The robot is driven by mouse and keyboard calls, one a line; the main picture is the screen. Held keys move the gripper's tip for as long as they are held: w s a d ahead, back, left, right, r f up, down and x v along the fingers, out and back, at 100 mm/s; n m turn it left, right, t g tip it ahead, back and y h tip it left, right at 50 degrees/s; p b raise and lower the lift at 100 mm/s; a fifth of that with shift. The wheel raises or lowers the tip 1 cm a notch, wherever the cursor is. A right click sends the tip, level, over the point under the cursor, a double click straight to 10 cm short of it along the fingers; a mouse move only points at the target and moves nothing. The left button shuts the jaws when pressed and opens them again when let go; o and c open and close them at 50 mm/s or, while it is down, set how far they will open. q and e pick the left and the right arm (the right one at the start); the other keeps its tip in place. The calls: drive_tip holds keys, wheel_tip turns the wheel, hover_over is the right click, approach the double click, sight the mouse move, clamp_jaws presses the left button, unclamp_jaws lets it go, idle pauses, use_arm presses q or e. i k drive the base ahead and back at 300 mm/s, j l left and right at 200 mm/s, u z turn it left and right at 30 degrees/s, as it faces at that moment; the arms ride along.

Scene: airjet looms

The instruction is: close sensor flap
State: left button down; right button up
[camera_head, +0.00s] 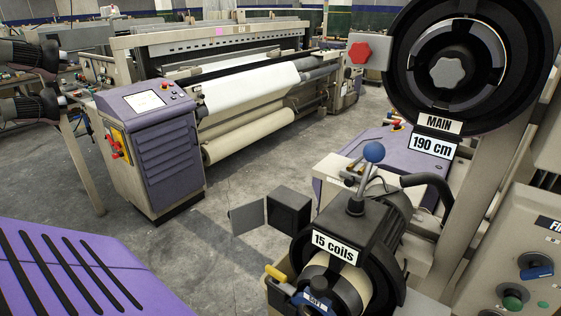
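A thin grey square panel (246,217) stands out to the left of a dark box (289,210) in the lower middle. It looks like an open flap, and its edge meets or lies close to the box's left side. The box sits just behind the yarn feeder labelled "15 coils" (334,247), which hides what supports it. I cannot tell for sure that this panel is the sensor flap. Neither of my grippers shows in the head view.
A large dark reel labelled "MAIN" and "190 cm" (466,67) hangs at the upper right. A blue-ball lever (373,152) rises from the feeder. A purple slotted cover (85,275) fills the lower left. A loom (233,95) stands behind. Grey floor between is clear.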

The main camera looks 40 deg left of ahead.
sight(244, 217)
drive_tip(key=j+z, duration=0.15)
drive_tip(key=j, duration=0.3)
drive_tip(key=j+z, duration=0.15)
drive_tip(key=j, duration=0.35)
drive_tip(key=k+j+z, duration=0.1)
drive_tip(key=j, duration=0.35)
drive_tip(key=j+z, duration=0.15)
drive_tip(key=j, duration=0.3)
drive_tip(key=k+j+z, duration=0.15)
drive_tip(key=j, duration=0.25)
drive_tip(key=k+j+z, duration=0.15)
drive_tip(key=j, duration=0.3)
